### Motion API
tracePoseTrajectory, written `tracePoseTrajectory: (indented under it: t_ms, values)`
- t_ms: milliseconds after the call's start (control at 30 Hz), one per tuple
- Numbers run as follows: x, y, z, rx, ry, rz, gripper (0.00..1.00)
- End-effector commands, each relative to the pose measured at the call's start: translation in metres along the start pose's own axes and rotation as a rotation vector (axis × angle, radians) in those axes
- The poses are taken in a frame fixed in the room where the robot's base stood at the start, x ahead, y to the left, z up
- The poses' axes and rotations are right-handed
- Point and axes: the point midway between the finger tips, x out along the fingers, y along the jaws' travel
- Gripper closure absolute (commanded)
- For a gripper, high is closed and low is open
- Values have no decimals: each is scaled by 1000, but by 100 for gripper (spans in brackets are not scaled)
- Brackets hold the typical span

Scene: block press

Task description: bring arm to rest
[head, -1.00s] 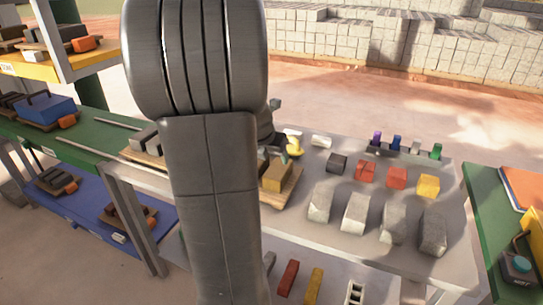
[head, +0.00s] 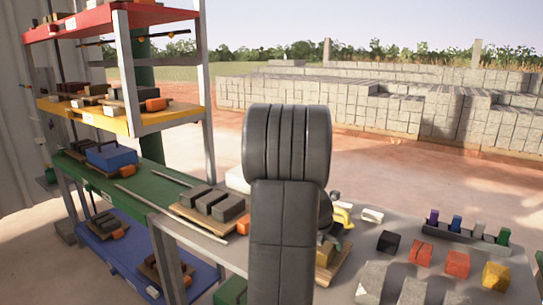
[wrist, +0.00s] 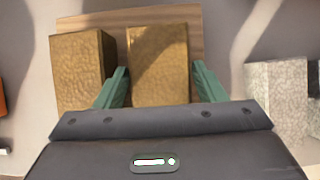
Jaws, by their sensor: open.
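My gripper (wrist: 162,84) is open in the wrist view, its two green fingertips apart on either side of the right one of two tan blocks. This right block (wrist: 158,58) and the left block (wrist: 80,68) lie side by side on a wooden board (wrist: 192,18). Nothing shows clamped between the fingers; how high they are over the board I cannot tell. In the head view my dark grey arm stands upright in the middle and hides most of my gripper. Part of the board (head: 326,272) with a tan block (head: 327,253) shows just right of it.
A shelf rack with a yellow shelf (head: 150,122) stands at the left. The table at right holds red blocks (head: 457,263), a yellow block (head: 496,276), a black block (head: 388,242) and pale blocks (head: 370,283).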

Motion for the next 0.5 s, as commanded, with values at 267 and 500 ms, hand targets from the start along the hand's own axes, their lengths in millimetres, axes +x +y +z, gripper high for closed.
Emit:
tracePoseTrajectory:
  t_ms: [267,500]
  values:
    - [-21,0,11,-1,2,0,36]
    - [-21,0,11,-2,2,-1,36]
